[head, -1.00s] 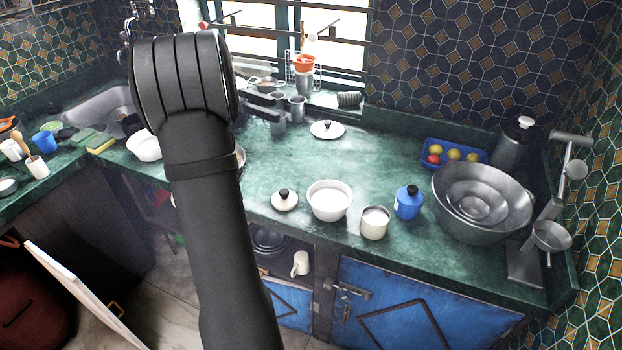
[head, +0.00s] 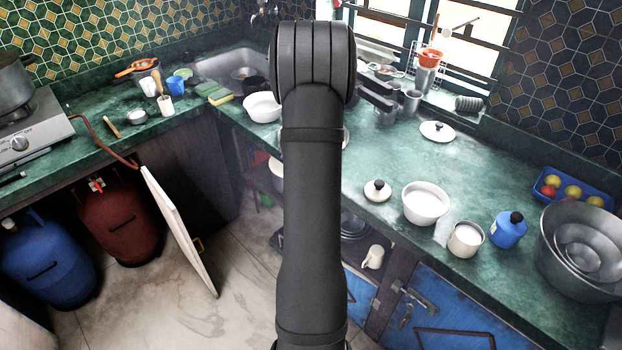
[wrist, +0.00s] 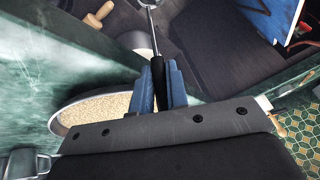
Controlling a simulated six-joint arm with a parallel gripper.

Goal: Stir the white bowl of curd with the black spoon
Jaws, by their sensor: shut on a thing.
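My gripper (wrist: 161,88) is shut on the black handle of a spoon (wrist: 157,72) in the wrist view. Its thin metal shaft points away towards the top edge, and its far end is not clear. In the head view my arm hides the gripper and spoon. A white bowl (head: 425,205) with white contents stands on the green counter, right of my arm. Another white bowl (head: 262,108) stands near the sink, left of my arm; its contents are hard to tell. The spoon is not seen in either bowl.
A lidded knob piece (head: 377,190), a cup with white contents (head: 466,239), a blue bottle (head: 509,230) and metal basins (head: 580,250) stand along the counter (head: 385,165). A pot of beige grains (wrist: 100,108) is close to my gripper. A stove and gas cylinders are at left.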

